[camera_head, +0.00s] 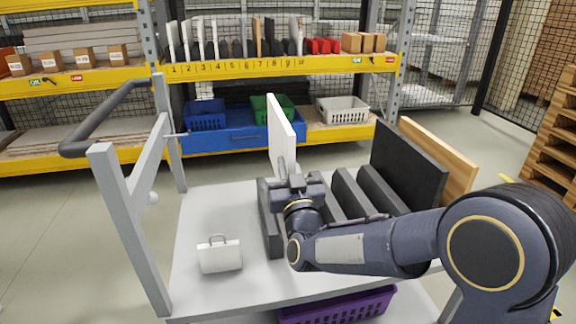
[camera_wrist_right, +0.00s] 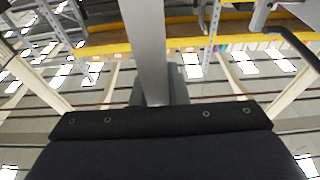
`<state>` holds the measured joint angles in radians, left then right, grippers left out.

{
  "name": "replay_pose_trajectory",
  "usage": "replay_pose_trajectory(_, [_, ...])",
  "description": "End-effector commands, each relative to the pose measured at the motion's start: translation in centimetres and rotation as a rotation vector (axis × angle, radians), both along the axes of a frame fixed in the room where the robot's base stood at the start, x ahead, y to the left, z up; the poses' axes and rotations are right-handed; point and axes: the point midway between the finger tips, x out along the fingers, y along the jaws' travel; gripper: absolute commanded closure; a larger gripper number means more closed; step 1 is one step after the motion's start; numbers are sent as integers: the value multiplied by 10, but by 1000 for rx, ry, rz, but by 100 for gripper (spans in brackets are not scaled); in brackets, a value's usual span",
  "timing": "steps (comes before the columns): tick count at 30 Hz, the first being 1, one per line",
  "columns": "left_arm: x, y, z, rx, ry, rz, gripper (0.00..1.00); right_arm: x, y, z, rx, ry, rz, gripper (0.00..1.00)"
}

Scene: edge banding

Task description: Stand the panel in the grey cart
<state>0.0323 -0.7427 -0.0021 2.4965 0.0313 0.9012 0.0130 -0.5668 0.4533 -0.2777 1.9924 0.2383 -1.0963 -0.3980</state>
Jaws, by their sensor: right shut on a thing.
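The white panel (camera_head: 280,138) stands upright, nearly edge-on, in the middle of the head view. My right gripper (camera_head: 284,170) is shut on its near lower part. In the right wrist view the panel (camera_wrist_right: 146,45) shows as a pale strip running up from the gripper (camera_wrist_right: 158,95). The grey cart (camera_head: 195,205) lies below, with dark slotted blocks (camera_head: 268,222) on its top. The panel is above or at the left slots. My gripper hides its lower edge, so I cannot tell whether it is seated. My left gripper is out of view.
A black panel (camera_head: 408,165) and a wooden panel (camera_head: 440,155) stand at the cart's right side. A small white box with a handle (camera_head: 219,256) sits on the cart's front left. The cart's handle (camera_head: 105,115) rises at left. A purple basket (camera_head: 340,306) is below. Shelving (camera_head: 280,66) stands behind.

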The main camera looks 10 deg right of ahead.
Motion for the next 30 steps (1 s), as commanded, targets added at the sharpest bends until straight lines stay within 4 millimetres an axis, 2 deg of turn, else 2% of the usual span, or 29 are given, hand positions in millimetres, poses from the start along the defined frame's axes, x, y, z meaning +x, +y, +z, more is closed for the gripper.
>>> replay_pose_trajectory(30, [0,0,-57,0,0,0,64,0,0,-96,1,-4,1,100])
